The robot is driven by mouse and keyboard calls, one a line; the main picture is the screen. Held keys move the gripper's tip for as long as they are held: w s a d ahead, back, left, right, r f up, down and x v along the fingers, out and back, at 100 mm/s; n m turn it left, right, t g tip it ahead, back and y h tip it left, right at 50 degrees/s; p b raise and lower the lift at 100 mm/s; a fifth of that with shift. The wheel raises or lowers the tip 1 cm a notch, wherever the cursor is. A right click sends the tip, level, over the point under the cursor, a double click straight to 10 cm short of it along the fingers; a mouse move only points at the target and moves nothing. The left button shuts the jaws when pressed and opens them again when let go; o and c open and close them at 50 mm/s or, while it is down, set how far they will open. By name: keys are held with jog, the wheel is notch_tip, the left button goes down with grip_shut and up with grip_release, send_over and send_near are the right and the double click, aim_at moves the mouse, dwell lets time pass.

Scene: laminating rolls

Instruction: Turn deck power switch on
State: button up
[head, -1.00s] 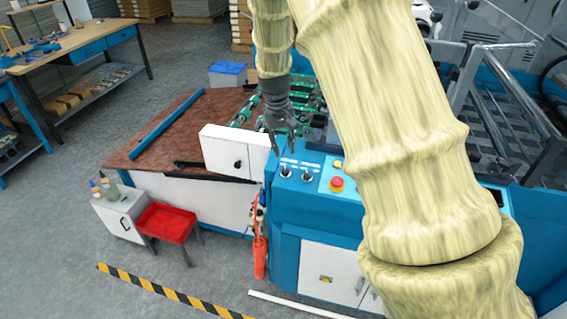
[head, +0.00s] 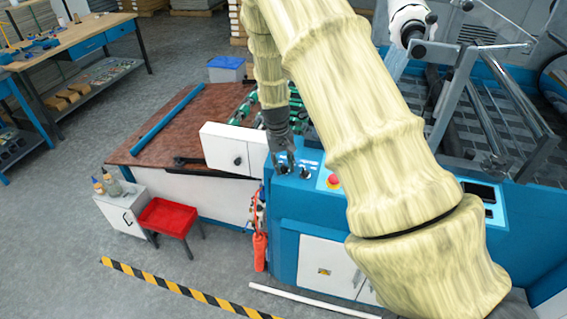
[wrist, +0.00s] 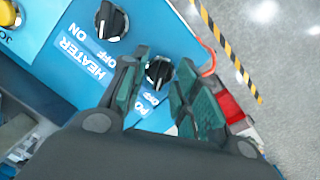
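The power switch (wrist: 159,71) is a black rotary knob on the blue control panel (wrist: 60,30). Its label is partly covered by my gripper; "PO" and "OFF" show. My gripper (wrist: 161,75) is open, with one teal-padded fingertip on each side of this knob in the wrist view. I cannot tell whether the fingers touch it. In the head view my gripper (head: 284,163) points down at the left end of the panel and hides most of that knob. A second black knob (wrist: 111,21), labelled "HEATER" with ON and OFF, sits beside it, outside the fingers.
A yellow button (wrist: 8,14) lies beyond the heater knob. A red button (head: 333,181) stands right of the knobs. A white box (head: 224,148) stands left of the panel.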

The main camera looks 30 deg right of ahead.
jog(key=shift+s+r, duration=0.1)
grip_shut()
jog(key=shift+m, duration=0.3)
jog(key=shift+m+b, duration=0.35)
jog(key=shift+m, duration=0.55)
jog(key=m+y, duration=0.1)
jog(key=m, duration=0.2)
jog(key=shift+s+t, duration=0.1)
jog(key=shift+t, duration=0.2)
jog(key=m, duration=0.3)
jog(key=m+t, duration=0.1)
jog(key=m, duration=0.2)
jog(key=shift+s+f+b, duration=0.1)
jog(key=shift+f+b, duration=0.1)
jog(key=shift+b, duration=0.2)
jog(key=shift+m, duration=0.3)
